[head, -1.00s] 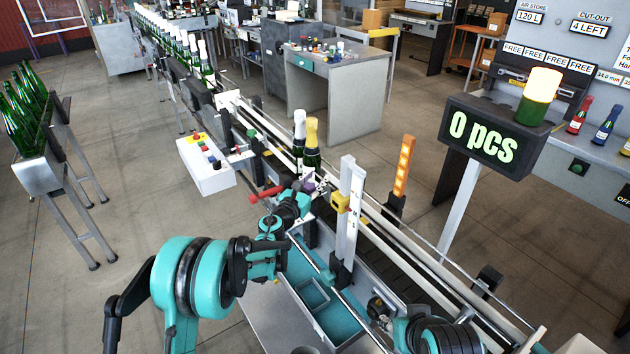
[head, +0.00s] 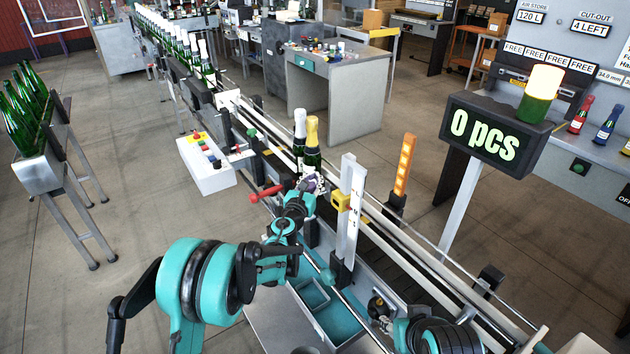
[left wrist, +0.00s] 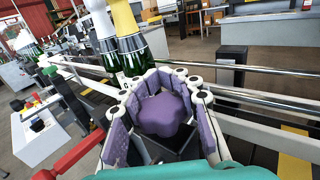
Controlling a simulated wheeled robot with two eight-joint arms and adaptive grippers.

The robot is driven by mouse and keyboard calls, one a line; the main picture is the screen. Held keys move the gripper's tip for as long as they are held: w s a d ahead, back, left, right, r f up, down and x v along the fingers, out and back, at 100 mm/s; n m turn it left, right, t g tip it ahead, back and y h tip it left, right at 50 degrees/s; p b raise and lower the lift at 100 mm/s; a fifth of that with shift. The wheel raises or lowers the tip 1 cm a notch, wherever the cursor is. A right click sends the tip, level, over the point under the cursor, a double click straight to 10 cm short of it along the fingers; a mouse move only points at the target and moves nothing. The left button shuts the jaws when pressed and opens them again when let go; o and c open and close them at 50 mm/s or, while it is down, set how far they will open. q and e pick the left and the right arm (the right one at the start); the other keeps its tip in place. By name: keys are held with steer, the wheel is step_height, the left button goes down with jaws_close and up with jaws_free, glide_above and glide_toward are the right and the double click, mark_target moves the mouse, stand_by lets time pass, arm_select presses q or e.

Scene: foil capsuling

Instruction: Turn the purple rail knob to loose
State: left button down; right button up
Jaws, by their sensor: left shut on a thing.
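The purple rail knob (left wrist: 165,114) is a lobed knob, seen close up in the left wrist view. My left gripper (left wrist: 160,112) has its purple-padded fingers around the knob on both sides and is shut on it. In the head view my left gripper (head: 306,190) is at the near rail of the conveyor, and it mostly hides the knob there. My right arm shows only in part at the bottom of the head view, and its fingers cannot be made out.
Two bottles, one white-topped (head: 299,130) and one gold-topped (head: 312,140), stand on the conveyor just beyond the gripper. A red lever (head: 268,193) is close on the left. A white post (head: 350,215) with a yellow block stands close on the right.

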arm_select(q)
steer(key=shift+w+a+n+t+y+b, duration=0.1)
steer(key=shift+a+n+y+b, duration=0.15)
steer(key=shift+n+y, duration=0.9)
steer(key=shift+s+a+n+t+y+b, duration=0.25)
steer(key=shift+n+y, duration=0.4)
steer(key=shift+y, duration=1)
steer(key=shift+w+a+n+g+y+b, duration=0.1)
steer(key=shift+w+a+n+y, duration=0.2)
steer(key=shift+n+y, duration=0.85)
steer(key=shift+a+y, duration=0.1)
steer(key=shift+y, duration=0.35)
steer(key=c, duration=1)
jaws_free()
steer(key=shift+c, duration=0.2)
steer(key=shift+m+h, duration=0.3)
steer(key=shift+m, duration=0.05)
